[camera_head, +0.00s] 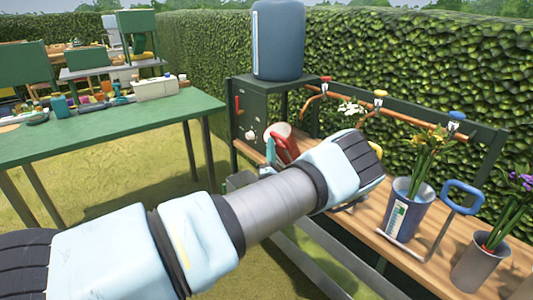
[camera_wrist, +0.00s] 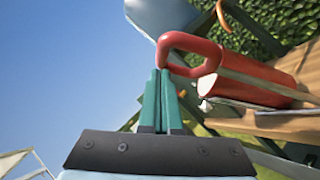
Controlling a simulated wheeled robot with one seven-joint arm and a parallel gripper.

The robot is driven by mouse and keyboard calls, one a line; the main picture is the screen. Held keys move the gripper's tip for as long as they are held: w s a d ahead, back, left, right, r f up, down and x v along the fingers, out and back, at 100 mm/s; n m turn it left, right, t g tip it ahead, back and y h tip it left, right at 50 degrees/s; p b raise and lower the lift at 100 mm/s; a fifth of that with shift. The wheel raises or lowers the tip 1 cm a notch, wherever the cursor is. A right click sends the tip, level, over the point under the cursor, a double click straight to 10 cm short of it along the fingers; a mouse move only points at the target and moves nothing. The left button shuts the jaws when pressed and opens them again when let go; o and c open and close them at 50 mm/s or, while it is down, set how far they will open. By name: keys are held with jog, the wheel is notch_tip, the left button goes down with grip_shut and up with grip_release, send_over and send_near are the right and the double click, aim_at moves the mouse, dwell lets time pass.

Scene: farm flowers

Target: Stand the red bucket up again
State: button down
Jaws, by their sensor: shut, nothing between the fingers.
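The red bucket (camera_head: 279,130) lies tipped on the left end of the wooden bench in the head view, partly hidden behind my arm. In the wrist view the red bucket (camera_wrist: 268,80) shows as a red cylinder with a pale end, and a thick red loop (camera_wrist: 190,42) curves in front of it. My gripper (camera_wrist: 161,72) has its two green fingers pressed together, empty, with the tips close to the loop's lower end. Whether they touch it, I cannot tell. In the head view only the teal fingertips (camera_head: 270,149) show, beside the bucket.
A blue bucket (camera_head: 405,210) with flowers and a grey pot (camera_head: 480,262) stand farther right on the bench (camera_head: 350,215). A blue tank (camera_head: 278,40) sits on a dark cabinet behind. A copper pipe with taps (camera_head: 400,120) runs along the back. A green table (camera_head: 100,130) is at left.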

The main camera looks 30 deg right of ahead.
jog(key=shift+d+r, duration=0.1)
jog(key=shift+d, duration=0.1)
jog(key=d+r+m+g+p, duration=0.1)
jog(key=d, duration=0.1)
jog(key=d+r+m+p, duration=0.1)
jog(key=d, duration=0.1)
jog(key=w+d+r+m+g+p, duration=0.1)
jog(key=d+r+p, duration=0.1)
jog(key=shift+d+r+m+g+h, duration=0.1)
jog(key=shift+d+m+g+h, duration=0.1)
jog(key=shift+m+g+h, duration=0.15)
jog(key=w+d+r+m+g, duration=0.1)
jog(key=d, duration=0.5)
jog(key=shift+w+d+r, duration=0.2)
jog(key=shift+w+d, duration=0.05)
jog(key=shift+d, duration=0.15)
